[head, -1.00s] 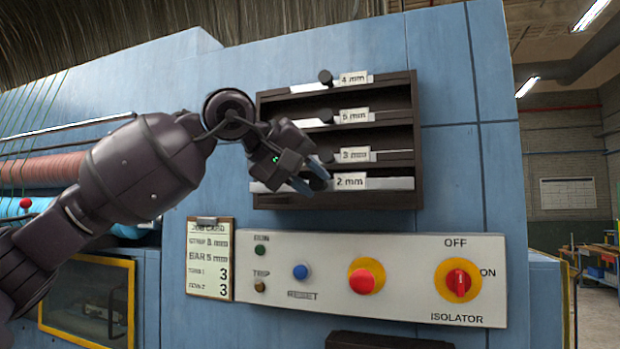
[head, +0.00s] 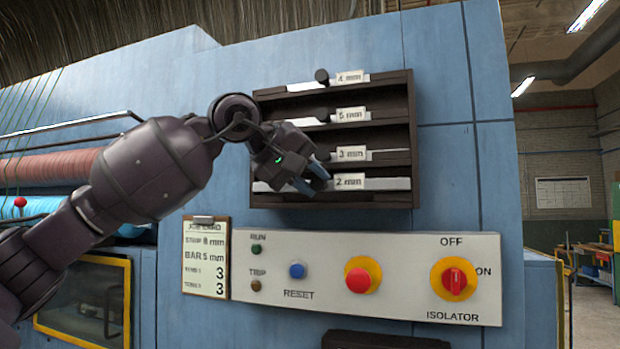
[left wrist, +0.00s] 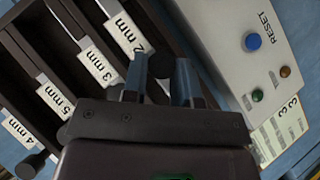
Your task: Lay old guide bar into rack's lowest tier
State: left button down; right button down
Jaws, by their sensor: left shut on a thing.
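The rack (head: 406,150) is a dark, four-tier frame on the blue machine side. The guide bar tagged 2 mm (head: 385,184) lies along its lowest tier and looks level. My left gripper (head: 319,178) reaches in from the left and is shut on this bar's dark knob. The left wrist view shows the round knob (left wrist: 161,65) between the two blue-grey fingers. Whether the bar rests fully on the tier is hard to tell. My right gripper is in neither view.
Bars tagged 4 mm (head: 350,77), 5 mm (head: 351,114) and 3 mm (head: 351,153) lie in the tiers above. Below the rack is a control panel (head: 320,270) with buttons and a red isolator (head: 454,281). A job card (head: 206,258) hangs left of it.

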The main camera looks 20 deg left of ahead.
pick_arm(q)
jog(key=shift+w, duration=1.2)
jog(key=shift+f+b, duration=0.7)
jog(key=shift+f, duration=0.3)
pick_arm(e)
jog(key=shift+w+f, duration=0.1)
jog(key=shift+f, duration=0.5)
pick_arm(q)
jog(key=c, duration=0.8)
grip_release()
jog(key=shift+s, duration=0.1)
jog(key=b+v, duration=0.1)
jog(key=v, duration=0.9)
jog(key=shift+s+a+r+b, duration=0.15)
jog(key=shift+s+b, duration=0.05)
jog(key=shift+b, duration=0.15)
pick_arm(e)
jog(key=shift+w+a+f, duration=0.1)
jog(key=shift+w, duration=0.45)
